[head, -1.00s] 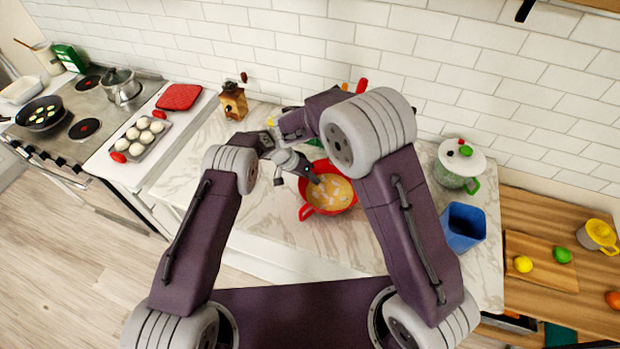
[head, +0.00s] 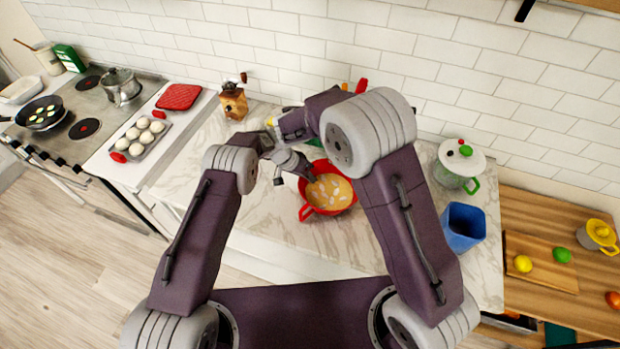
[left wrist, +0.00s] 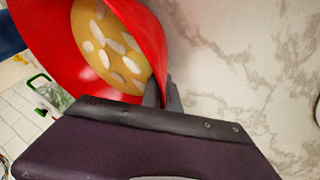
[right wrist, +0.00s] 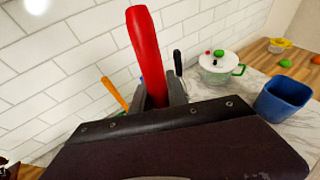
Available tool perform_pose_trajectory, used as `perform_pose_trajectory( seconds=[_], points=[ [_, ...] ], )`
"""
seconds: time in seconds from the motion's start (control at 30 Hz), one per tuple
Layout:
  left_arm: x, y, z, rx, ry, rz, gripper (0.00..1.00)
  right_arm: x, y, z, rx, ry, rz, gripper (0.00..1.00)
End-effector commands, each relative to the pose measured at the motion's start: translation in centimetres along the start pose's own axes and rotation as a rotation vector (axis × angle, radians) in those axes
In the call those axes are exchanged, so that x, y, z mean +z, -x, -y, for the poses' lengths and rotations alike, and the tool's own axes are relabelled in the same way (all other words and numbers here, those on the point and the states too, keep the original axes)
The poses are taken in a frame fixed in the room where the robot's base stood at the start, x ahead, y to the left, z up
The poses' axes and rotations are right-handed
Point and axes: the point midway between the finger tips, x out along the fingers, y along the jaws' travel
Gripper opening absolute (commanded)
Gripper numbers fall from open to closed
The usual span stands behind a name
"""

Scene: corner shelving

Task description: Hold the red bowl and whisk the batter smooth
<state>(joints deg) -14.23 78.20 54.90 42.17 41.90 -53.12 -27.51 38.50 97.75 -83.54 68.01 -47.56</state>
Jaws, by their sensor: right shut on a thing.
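The red bowl (head: 318,212) stands on the marble counter and holds tan batter (head: 330,193) with several pale lumps. It also shows in the left wrist view (left wrist: 150,30). My left gripper (head: 304,168) is at the bowl's left rim; its fingertips (left wrist: 161,92) are close together beside the red wall. My right gripper (right wrist: 158,95) is shut on an upright red handle (right wrist: 147,50). The handle's lower end is hidden, so I cannot tell whether it is the whisk. My right arm hides that gripper in the head view.
A blue container (head: 463,228) and a white lidded pot (head: 459,165) stand right of the bowl. The counter in front of the bowl is clear.

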Motion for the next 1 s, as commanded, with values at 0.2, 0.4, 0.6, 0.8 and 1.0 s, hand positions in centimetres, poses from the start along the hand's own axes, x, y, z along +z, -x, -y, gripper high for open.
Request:
perform_pose_trajectory(
  seconds=[0.2, 0.4, 0.6, 0.8, 1.0],
  points=[
    [-0.03, 0.03, 0.06, -0.001, 0.000, -0.001, 0.00, 0.02, 0.00, 0.00, 0.000, 0.000, 0.000, 0.00],
    [-0.03, 0.03, 0.06, -0.002, 0.000, -0.001, 0.00, 0.02, 0.00, 0.00, 0.000, 0.000, 0.000, 0.00],
    [-0.04, 0.04, 0.06, -0.002, 0.000, -0.001, 0.00, 0.02, 0.00, 0.00, 0.000, 0.000, 0.000, 0.00],
    [-0.05, 0.04, 0.06, -0.002, 0.000, -0.001, 0.00, 0.02, 0.00, 0.00, 0.000, 0.000, 0.000, 0.00],
    [-0.04, 0.03, 0.05, -0.001, 0.000, -0.001, 0.23, 0.02, 0.00, 0.00, 0.000, 0.000, 0.000, 0.00]
  ],
)
